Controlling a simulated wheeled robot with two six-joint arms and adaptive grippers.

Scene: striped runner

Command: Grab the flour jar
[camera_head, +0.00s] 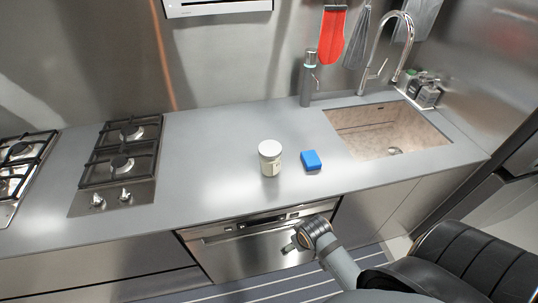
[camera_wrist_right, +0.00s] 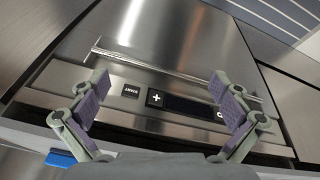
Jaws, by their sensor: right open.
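The flour jar (camera_head: 270,158) is a pale, cream-coloured jar with a light lid. It stands upright on the grey counter (camera_head: 215,180), near the front edge, in the head view. My right gripper (camera_head: 291,245) is below the counter's front edge, in front of the oven and apart from the jar. In the right wrist view my right gripper (camera_wrist_right: 160,90) is open, with nothing between its fingers; the oven's control panel shows behind them. The jar is not seen in that view. My left gripper is not in view.
A blue sponge (camera_head: 311,160) lies just right of the jar; a blue patch (camera_wrist_right: 61,158) shows in the wrist view. The sink (camera_head: 430,136) and a dispenser (camera_head: 308,80) are to the right. A gas hob (camera_head: 118,160) is left. Counter between hob and jar is clear.

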